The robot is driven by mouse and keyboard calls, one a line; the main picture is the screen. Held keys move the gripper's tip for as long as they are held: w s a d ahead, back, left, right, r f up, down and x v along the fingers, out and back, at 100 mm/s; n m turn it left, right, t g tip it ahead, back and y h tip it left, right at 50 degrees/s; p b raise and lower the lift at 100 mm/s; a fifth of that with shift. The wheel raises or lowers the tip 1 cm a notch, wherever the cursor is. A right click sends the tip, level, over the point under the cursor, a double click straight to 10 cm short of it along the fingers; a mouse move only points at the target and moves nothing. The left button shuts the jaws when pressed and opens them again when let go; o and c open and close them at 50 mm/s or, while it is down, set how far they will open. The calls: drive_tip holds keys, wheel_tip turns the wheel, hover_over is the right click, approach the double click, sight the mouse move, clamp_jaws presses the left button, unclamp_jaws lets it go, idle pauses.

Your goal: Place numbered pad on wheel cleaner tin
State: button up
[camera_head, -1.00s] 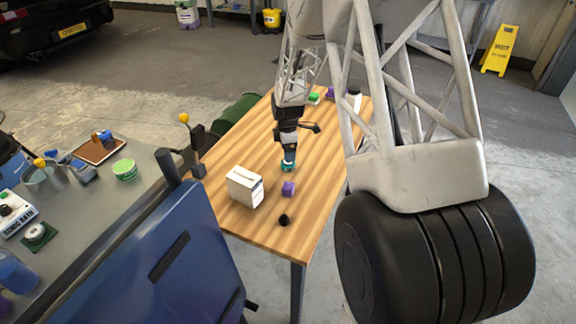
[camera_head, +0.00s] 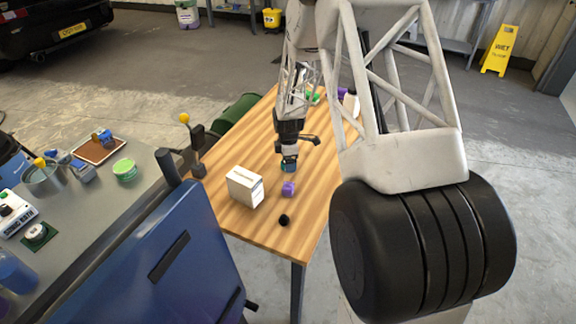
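My gripper (camera_head: 289,157) points down over the wooden table (camera_head: 268,232), behind the white box and the purple block. A small blue-teal thing (camera_head: 289,166) shows right at its fingertips. I cannot tell whether that is part of the gripper, a held thing or a thing on the table. The fingers are too small to read as open or shut. No number or label marks out the numbered pad or the wheel cleaner tin. A white box (camera_head: 242,188) with dark print stands on the table. A purple block (camera_head: 288,189) lies to its right.
A black lump (camera_head: 284,220) lies near the table's front edge. Green (camera_head: 313,97) and purple (camera_head: 343,93) things sit at the far end. A grey bench (camera_head: 98,205) at left bears a green round tub (camera_head: 125,170) and a brown tray (camera_head: 99,150). The table's front right is clear.

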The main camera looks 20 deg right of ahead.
drive_tip(key=shift+f, duration=0.9)
drive_tip(key=c, duration=1.1)
drive_tip(key=shift+r, duration=5)
